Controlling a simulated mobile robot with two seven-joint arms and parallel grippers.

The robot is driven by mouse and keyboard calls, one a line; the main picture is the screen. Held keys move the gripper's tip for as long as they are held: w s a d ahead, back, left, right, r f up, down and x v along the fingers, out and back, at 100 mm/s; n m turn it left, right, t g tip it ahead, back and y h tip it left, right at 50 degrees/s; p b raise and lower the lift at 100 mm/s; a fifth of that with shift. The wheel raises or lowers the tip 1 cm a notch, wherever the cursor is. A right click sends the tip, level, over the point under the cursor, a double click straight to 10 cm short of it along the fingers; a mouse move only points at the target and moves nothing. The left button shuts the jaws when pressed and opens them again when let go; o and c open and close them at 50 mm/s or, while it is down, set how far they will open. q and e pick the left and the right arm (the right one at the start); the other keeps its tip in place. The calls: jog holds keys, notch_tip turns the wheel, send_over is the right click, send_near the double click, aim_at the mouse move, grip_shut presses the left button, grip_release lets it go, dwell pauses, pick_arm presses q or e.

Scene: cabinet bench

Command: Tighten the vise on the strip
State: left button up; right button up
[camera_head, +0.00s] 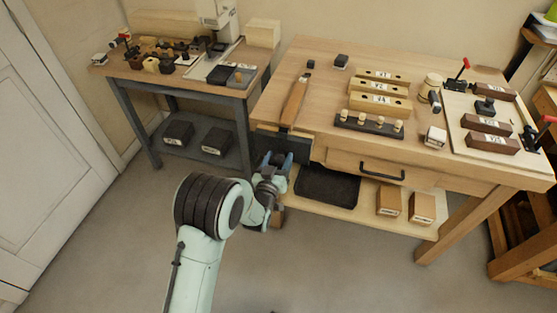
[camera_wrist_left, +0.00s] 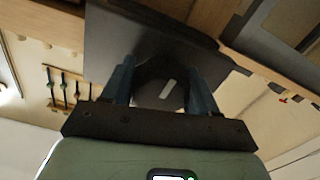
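The vise (camera_head: 296,148) is a dark block on the front left edge of the wooden workbench. A long brown wooden strip (camera_head: 296,100) rises from it, its lower end at the jaw. My left gripper (camera_head: 276,160) is at the vise's front face, with blue fingers pointing at it. In the left wrist view the two fingers (camera_wrist_left: 163,88) are apart, on either side of a dark rounded part with a white mark (camera_wrist_left: 168,89), in front of the dark vise plate (camera_wrist_left: 108,45). Whether the fingers press on that part is unclear. My right gripper is not in view.
The workbench holds several wooden blocks (camera_head: 380,88), a dark rack with pegs (camera_head: 368,124) and a light board (camera_head: 470,135) with dark blocks. A drawer handle (camera_head: 382,173) juts out right of the vise. A side table (camera_head: 190,88) stands left; floor in front is clear.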

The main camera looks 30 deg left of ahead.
pick_arm(q)
jog(key=shift+m, duration=0.3)
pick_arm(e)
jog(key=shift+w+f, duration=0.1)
pick_arm(q)
jog(key=shift+m+b, duration=0.3)
jog(key=shift+m, duration=2.1)
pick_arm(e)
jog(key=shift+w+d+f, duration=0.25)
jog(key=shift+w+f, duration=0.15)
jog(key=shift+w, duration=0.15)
pick_arm(q)
jog(key=shift+f, duration=0.1)
jog(key=o, duration=1)
